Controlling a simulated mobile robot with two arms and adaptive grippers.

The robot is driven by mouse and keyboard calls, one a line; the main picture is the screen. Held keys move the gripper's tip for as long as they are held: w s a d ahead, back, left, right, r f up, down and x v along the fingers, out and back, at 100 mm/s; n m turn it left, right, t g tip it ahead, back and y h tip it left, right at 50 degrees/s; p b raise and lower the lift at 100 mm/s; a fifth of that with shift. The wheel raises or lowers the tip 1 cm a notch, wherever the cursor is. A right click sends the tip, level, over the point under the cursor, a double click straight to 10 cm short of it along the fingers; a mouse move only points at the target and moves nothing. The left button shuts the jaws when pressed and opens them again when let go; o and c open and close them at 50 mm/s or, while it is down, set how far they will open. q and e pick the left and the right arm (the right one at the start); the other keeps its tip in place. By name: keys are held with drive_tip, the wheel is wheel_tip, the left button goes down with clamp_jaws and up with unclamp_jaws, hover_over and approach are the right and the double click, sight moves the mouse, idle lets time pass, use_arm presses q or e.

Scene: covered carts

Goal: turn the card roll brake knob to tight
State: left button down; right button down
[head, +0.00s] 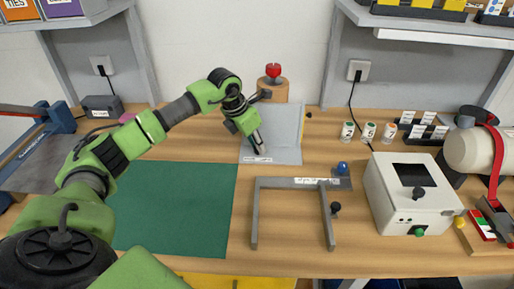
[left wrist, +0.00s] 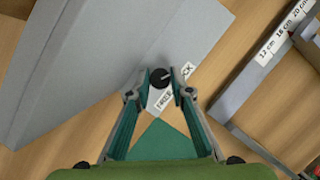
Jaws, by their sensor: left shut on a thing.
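My left gripper (head: 259,146) points down at the front of a grey angled stand (head: 285,133). In the left wrist view its fingers (left wrist: 160,88) are closed around a small round black knob (left wrist: 160,76) with a pale pointer line. A white label (left wrist: 187,72) lies by the knob, partly hidden by the fingers; I cannot read it fully. A cream roll (head: 468,152) with a red strap lies at the right, with a red and green marked plate (head: 482,224) in front of it. I cannot tell whether the held knob is the brake knob. My right gripper is not in view.
A grey U-shaped frame (head: 256,220) lies right of a green mat (head: 180,205). A white box (head: 405,190) with a dark screen stands at the right. A red knob (head: 273,71) on a wooden block stands behind the stand. A blue ball (head: 342,167) sits near the frame.

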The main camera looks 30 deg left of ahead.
use_arm(q)
drive_tip(key=shift+m, duration=0.6)
drive_tip(key=shift+h, duration=0.3)
drive_tip(key=c, duration=1.8)
unclamp_jaws()
